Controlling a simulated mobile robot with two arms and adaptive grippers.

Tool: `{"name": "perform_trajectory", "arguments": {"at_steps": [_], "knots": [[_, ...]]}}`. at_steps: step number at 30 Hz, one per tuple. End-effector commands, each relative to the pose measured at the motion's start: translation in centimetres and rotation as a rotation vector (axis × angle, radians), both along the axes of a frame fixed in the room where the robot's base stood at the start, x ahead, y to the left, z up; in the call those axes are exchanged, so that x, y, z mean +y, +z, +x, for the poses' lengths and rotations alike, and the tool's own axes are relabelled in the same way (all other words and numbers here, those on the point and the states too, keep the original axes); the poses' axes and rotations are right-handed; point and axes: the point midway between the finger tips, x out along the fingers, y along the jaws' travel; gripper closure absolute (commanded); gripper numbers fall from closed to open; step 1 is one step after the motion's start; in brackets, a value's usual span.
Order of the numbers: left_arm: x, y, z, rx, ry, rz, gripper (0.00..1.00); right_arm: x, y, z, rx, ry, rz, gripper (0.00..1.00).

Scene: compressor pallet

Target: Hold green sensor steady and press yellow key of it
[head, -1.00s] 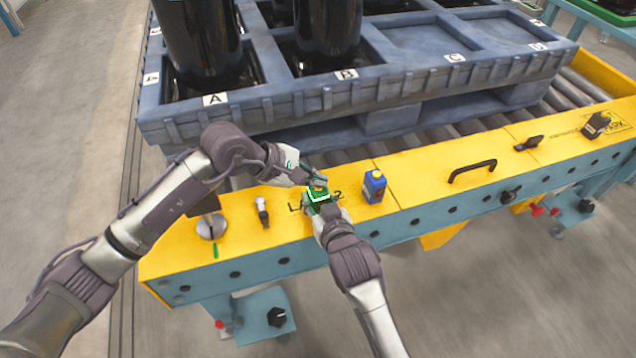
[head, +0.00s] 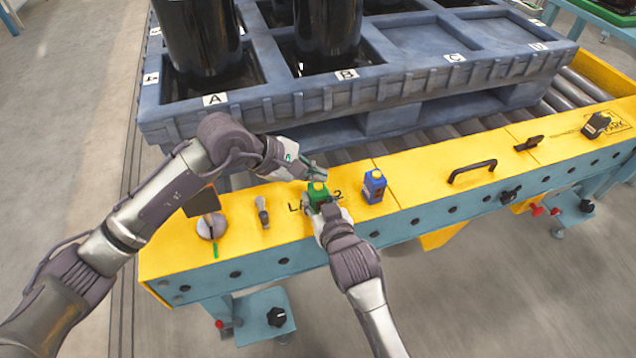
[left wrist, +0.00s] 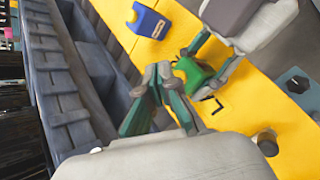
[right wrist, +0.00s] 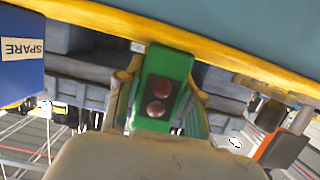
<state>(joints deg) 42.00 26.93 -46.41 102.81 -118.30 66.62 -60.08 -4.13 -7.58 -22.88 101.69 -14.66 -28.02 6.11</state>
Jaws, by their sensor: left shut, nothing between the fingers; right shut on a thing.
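The green sensor (head: 317,195) stands on the yellow beam, with its yellow key (head: 318,186) on top. My right gripper (head: 326,207) is shut on the sensor. The right wrist view shows the sensor (right wrist: 160,95) between the fingers, with two dark red round spots on its face. My left gripper (head: 316,173) is shut and empty, just behind and above the sensor, apart from the key. In the left wrist view its closed fingertips (left wrist: 158,72) are beside the green sensor (left wrist: 192,76), and the yellow key (left wrist: 179,74) faces them.
A blue sensor (head: 374,186) stands right of the green one. A small grey-and-black part (head: 262,211) and a round metal disc (head: 211,226) are on the yellow beam (head: 420,180) to the left. A black handle (head: 472,171) is farther right. The blue pallet (head: 350,95) lies behind.

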Motion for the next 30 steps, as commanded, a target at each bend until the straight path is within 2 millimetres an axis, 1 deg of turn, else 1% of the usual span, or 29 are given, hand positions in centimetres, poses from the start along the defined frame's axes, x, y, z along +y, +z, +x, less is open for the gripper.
{"name": "perform_trajectory", "arguments": {"at_steps": [4, 12, 16, 20, 30], "knots": [[0.0, 0.9, 0.0, -0.002, -0.001, -0.001, 1.00, 0.0, 0.0, 0.0, 0.000, 0.000, 0.000, 1.00], [0.0, 3.7, 0.1, -0.003, 0.000, 0.000, 1.00, 0.0, 0.0, 0.0, 0.000, 0.000, 0.000, 1.00], [0.0, 4.7, 0.0, -0.003, -0.001, -0.001, 1.00, 0.0, 0.0, 0.0, 0.000, 0.000, 0.000, 1.00], [0.0, 5.0, 0.0, 0.000, 0.000, 0.000, 1.00, 0.0, 0.0, 0.0, 0.000, 0.000, 0.000, 1.00], [0.0, 5.0, 0.0, 0.000, 0.000, 0.000, 1.00, 0.0, 0.0, 0.0, 0.000, 0.000, 0.000, 1.00]]}}
